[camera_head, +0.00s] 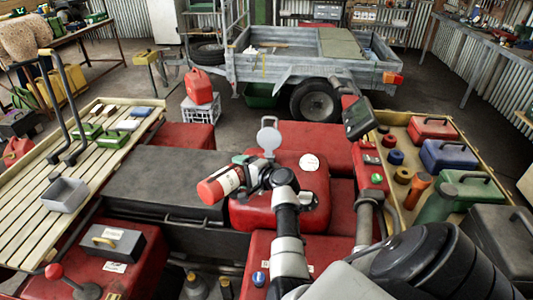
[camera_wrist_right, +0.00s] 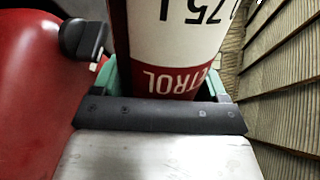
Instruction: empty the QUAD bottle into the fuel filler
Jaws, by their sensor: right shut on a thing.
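The bottle (camera_head: 222,184), red and white, lies nearly level in the head view, with its red end pointing left. In the right wrist view the bottle (camera_wrist_right: 175,35) shows part of the words "PETROL" and "75 L". My right gripper (camera_head: 246,172) is shut around it, with teal fingers on both sides. The red tank (camera_head: 305,185) is below and behind the gripper. The filler opening is hidden behind my gripper and wrist. I cannot see my left gripper.
A slatted rack (camera_head: 35,215) with small boxes and a grey tray (camera_head: 65,194) lies left. A tray (camera_head: 395,135) of toolboxes and bottles lies right. A display (camera_head: 357,118) stands right of the tank. A trailer (camera_head: 300,60) stands behind.

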